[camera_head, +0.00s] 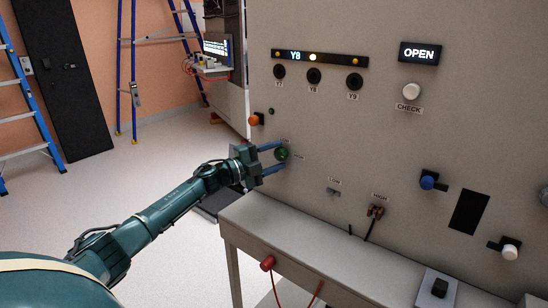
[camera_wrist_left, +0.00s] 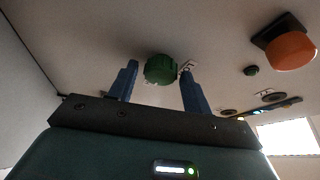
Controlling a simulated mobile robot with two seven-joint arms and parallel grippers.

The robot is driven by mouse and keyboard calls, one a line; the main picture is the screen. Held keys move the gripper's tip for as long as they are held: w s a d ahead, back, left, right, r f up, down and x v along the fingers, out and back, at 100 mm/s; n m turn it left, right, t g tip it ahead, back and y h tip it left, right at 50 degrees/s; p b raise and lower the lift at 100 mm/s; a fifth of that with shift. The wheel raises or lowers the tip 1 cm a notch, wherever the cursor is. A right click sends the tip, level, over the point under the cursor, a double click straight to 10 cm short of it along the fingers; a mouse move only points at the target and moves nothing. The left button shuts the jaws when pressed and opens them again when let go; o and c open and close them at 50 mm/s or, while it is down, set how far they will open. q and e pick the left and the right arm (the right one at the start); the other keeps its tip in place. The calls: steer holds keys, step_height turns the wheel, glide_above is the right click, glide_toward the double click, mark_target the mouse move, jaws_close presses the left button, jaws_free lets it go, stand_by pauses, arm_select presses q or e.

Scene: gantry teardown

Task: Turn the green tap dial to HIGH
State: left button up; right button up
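The green tap dial (camera_head: 282,154) sits on the grey panel, in the head view left of centre. Small labels stand above and to the right of it, too small to read surely. My left gripper (camera_head: 275,157) is open, its two blue fingers reaching toward the panel above and below the dial. In the left wrist view the green dial (camera_wrist_left: 160,69) shows between the tips of my left gripper (camera_wrist_left: 158,80), with a gap on the left and a narrower one on the right. Which label the dial points at is not clear. My right gripper is in neither view.
An orange knob (camera_head: 255,119) is on the panel up and left of the dial; it also shows in the left wrist view (camera_wrist_left: 290,51). LOW and HIGH sockets (camera_head: 376,211) are lower right. A grey ledge (camera_head: 300,232) juts out below. Blue ladders (camera_head: 134,70) stand behind.

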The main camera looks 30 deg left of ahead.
arm_select(q)
steer(key=shift+o, duration=0.7)
steer(key=b+v, duration=0.1)
steer(key=v, duration=1.2)
steer(key=shift+s, duration=0.1)
